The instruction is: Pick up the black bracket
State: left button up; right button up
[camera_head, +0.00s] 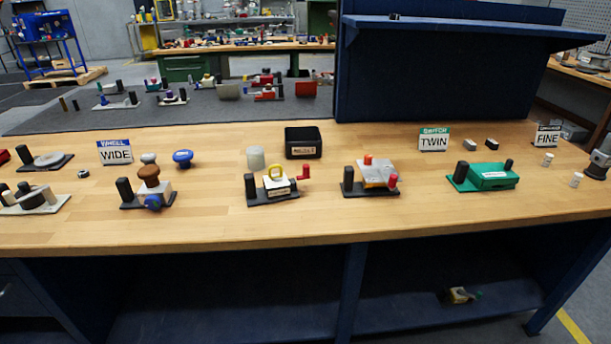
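No part is plainly recognisable as the black bracket. Dark candidates on the wooden workbench (330,220) are a small black block (491,143) right of the TWIN sign, and a black part (598,164) at the far right edge, whose shape is too small to make out. A larger black open-topped box (303,142) with a label stands at the bench's middle back. Neither of my grippers shows in the head view.
Signs read WIDE (115,153), TWIN (434,140) and FINE (547,136). The front strip is clear.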

aim_at(285, 189)
jog(key=i, duration=1)
